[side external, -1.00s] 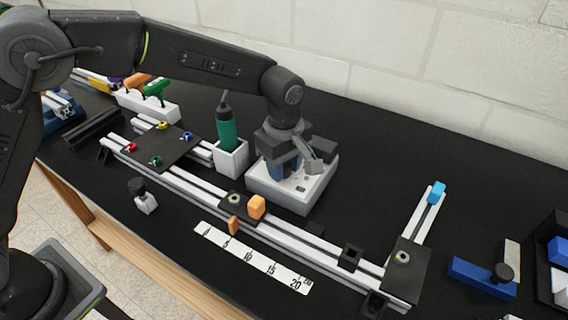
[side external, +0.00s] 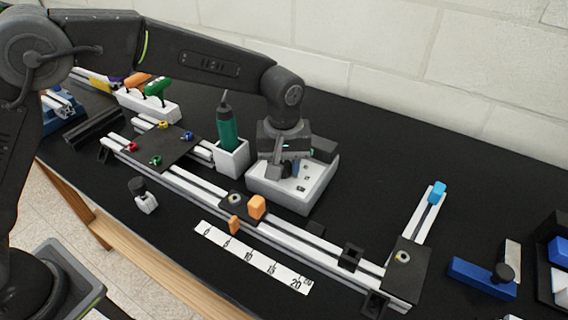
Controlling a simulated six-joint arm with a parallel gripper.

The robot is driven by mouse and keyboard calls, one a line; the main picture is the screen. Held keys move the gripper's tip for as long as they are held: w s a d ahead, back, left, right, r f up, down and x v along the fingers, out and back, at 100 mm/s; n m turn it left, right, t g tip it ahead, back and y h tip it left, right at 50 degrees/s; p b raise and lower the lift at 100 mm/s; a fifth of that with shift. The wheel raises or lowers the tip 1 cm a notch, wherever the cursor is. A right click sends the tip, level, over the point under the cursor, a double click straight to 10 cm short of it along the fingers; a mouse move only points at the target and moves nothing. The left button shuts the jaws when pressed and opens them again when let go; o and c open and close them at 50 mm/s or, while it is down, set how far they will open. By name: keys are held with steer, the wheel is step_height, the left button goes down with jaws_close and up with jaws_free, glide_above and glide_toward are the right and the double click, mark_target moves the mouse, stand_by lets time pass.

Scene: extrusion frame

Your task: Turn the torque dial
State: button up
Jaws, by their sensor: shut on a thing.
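The torque dial sits on the light grey box (side external: 297,201). The dial itself is mostly hidden behind my gripper's fingers. My gripper (side external: 287,172) points down over the box, with its fingers low at the box's top face. It is shut on the dial. Small dark markings show on the box's top face to the right of the fingers.
A green screwdriver (side external: 227,128) stands in a white holder (side external: 231,158) just left of the box. White extrusion rails (side external: 190,184) run in front, with an orange block (side external: 257,206) close to the box. Bare black table lies to the right of the box.

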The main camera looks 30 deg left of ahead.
steer(key=m, duration=0.6)
steer(key=shift+m, duration=0.3)
steer(key=m, duration=0.6)
steer(key=shift+a+r+m, duration=0.1)
steer(key=shift+m, duration=0.2)
steer(key=o, duration=0.9)
step_height(320, 180, up, 14)
steer(key=shift+f, duration=0.1)
stand_by(0.5)
